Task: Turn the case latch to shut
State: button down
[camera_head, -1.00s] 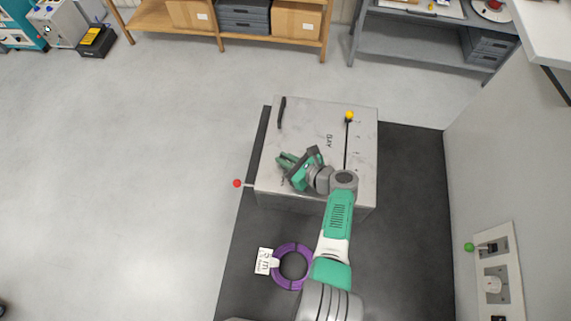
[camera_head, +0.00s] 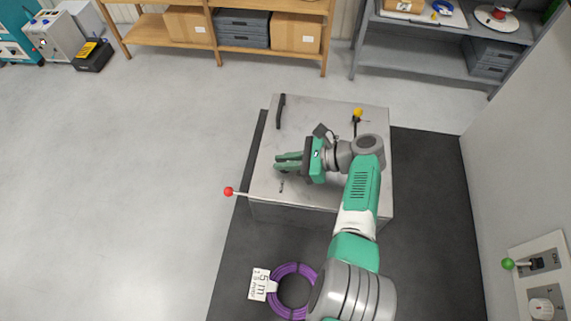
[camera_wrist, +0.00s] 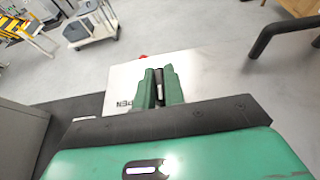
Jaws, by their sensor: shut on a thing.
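The case (camera_head: 345,112) is a pale grey metal box on a dark mat. My gripper (camera_head: 276,162) is low over the left part of its top, its green fingers pointing left in the head view. In the wrist view the fingers (camera_wrist: 158,88) are closed around a narrow piece, the case latch (camera_wrist: 158,80), which is mostly hidden between them. Part of a word ending in "PEN" shows on the case top beside the fingers. In the head view the fingers cover the latch, so its exact angle cannot be told.
On the case are a black handle (camera_head: 281,111) and a yellow-knobbed lever (camera_head: 357,113). A red-knobbed rod (camera_head: 229,191) sticks out left. A purple cable coil (camera_head: 285,270) lies in front. A wall panel with a green-knobbed lever (camera_head: 508,263) is at right. Floor at left is clear.

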dwell(0.3)
jog(key=c, duration=1.5)
grip_release()
jog(key=shift+a, duration=0.1)
jog(key=v, duration=0.8)
jog(key=shift+f, duration=0.1)
jog(key=shift+a, duration=0.1)
